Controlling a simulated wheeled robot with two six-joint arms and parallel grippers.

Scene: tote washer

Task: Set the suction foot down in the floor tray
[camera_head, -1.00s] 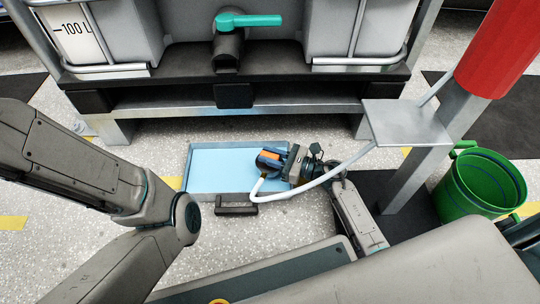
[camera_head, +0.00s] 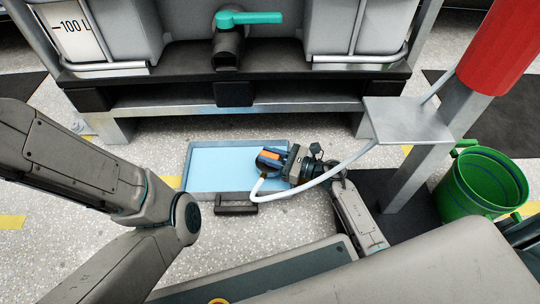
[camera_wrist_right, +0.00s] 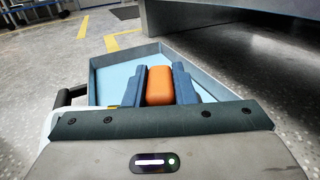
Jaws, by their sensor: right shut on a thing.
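The floor tray (camera_head: 215,172) is a shallow blue tray with a dark handle at its front, lying on the speckled floor; it also shows in the right wrist view (camera_wrist_right: 107,77). My right gripper (camera_head: 271,160) is over the right part of the tray. Its blue fingers (camera_wrist_right: 160,85) are shut on an orange block, the visible part of the suction foot (camera_wrist_right: 160,86). A white hose (camera_head: 265,194) loops from beside the gripper. Whether the foot touches the tray bottom is hidden. My left arm comes in at the left; its gripper is out of view.
A tank on a metal pallet frame (camera_head: 160,105) with a teal-handled valve (camera_head: 248,20) stands just behind the tray. A grey post with a small shelf (camera_head: 408,122) and a green bucket (camera_head: 485,185) stand at the right. Floor left of the tray is clear.

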